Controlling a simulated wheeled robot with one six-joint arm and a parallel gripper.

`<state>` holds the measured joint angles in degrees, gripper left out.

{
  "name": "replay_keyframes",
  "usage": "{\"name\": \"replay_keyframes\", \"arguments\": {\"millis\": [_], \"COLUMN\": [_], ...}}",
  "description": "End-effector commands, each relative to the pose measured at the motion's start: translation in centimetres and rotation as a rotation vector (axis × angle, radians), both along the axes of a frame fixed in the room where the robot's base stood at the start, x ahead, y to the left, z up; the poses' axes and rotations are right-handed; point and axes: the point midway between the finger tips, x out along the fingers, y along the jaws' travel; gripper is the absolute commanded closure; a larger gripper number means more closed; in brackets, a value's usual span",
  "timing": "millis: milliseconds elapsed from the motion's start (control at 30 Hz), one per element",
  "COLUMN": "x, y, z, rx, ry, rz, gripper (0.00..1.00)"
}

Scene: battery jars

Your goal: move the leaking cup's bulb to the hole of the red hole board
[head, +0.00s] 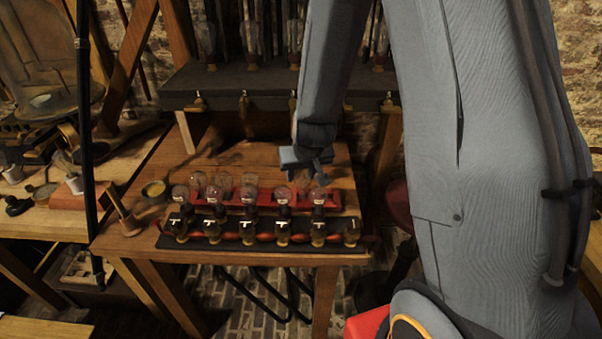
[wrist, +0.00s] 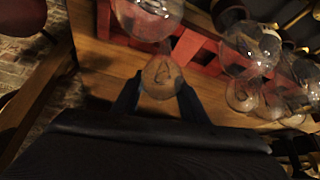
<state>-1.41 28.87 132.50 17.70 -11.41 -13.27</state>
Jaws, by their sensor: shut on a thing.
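My gripper (head: 308,165) is low over the right part of the red hole board (head: 264,199). In the wrist view its two dark blue fingers (wrist: 160,98) are shut on a clear glass bulb (wrist: 162,77). The held bulb is hard to pick out in the head view. The red hole board (wrist: 197,50) lies just beyond it in the wrist view. Several dark cups (head: 282,229) with white marks stand in a row in front of the red board, some with bulbs on top. I cannot tell which cup leaks.
A dark shelf (head: 225,98) with jars rises behind.

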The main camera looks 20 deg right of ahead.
Motion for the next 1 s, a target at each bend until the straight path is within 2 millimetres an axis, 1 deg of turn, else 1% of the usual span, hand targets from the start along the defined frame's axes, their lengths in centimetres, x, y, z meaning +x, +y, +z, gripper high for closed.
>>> {"name": "replay_keyframes", "arguments": {"millis": [600,867,900,967,1000], "x": [0.0,0.0,0.0,0.0,0.0], "y": [0.0,0.0,0.0,0.0,0.0], "z": [-1.1,-1.1,-1.1,-1.1,-1.1], "rx": [0.0,0.0,0.0,0.0,0.0], "ry": [0.0,0.0,0.0,0.0,0.0], "rz": [-0.001,-0.001,0.0,0.0,0.0], "gripper": [0.87,0.87,0.57,0.47,0.4]}}
